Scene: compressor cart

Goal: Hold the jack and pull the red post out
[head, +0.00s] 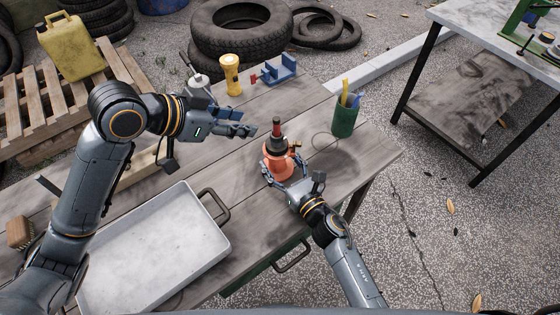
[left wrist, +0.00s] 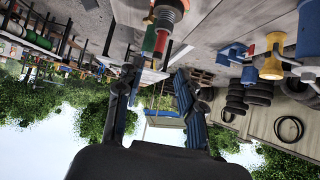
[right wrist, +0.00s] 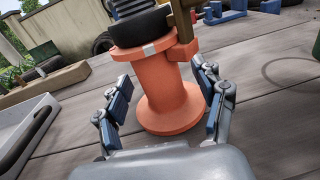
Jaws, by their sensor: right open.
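The jack (head: 279,163) is an orange spool-shaped body with a black collar, standing upright on the wooden table. The red post (head: 277,126) rises from its top; it also shows in the left wrist view (left wrist: 162,40). My right gripper (head: 284,177) is open, low at the jack, with one finger on each side of the orange body (right wrist: 165,90) in the right wrist view. Gaps show beside the body, though contact on its far side is hidden. My left gripper (head: 248,131) is open and empty, left of the post and apart from it.
A green cup with pens (head: 345,119) stands right of the jack. A yellow funnel-like piece (head: 231,76) and a blue holder (head: 279,70) stand behind. A grey tray (head: 160,262) lies front left. Table between tray and jack is mostly clear.

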